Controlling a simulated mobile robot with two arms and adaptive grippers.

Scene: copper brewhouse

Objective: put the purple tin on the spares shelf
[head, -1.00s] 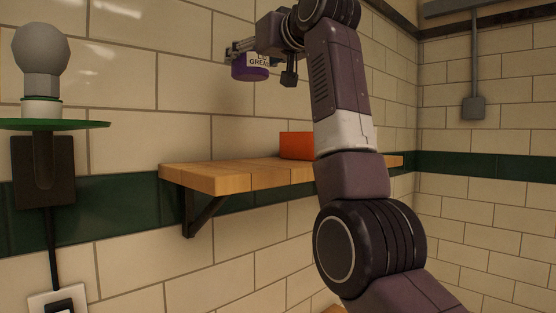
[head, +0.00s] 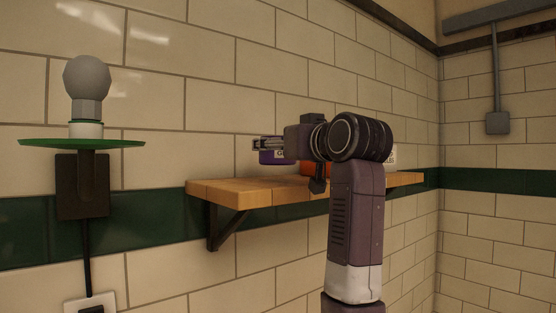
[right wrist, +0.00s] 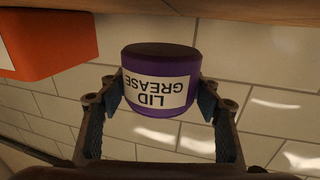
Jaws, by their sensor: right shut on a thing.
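The purple tin (head: 270,157), labelled "LID GREASE", is between the fingers of my right gripper (head: 268,146). In the right wrist view the tin (right wrist: 155,115) shows upside down, with the fingers shut on its two sides. In the head view it hangs a little above the wooden shelf (head: 235,190), over its left-middle part. The shelf also crosses the top of the right wrist view (right wrist: 230,8). My left gripper is in neither view.
An orange box (head: 307,169) stands on the shelf right of the tin, partly hidden by my right arm. A white labelled thing (head: 393,154) shows behind the arm. A lamp on a green disc (head: 60,143) is on the wall at left. The shelf's left end is clear.

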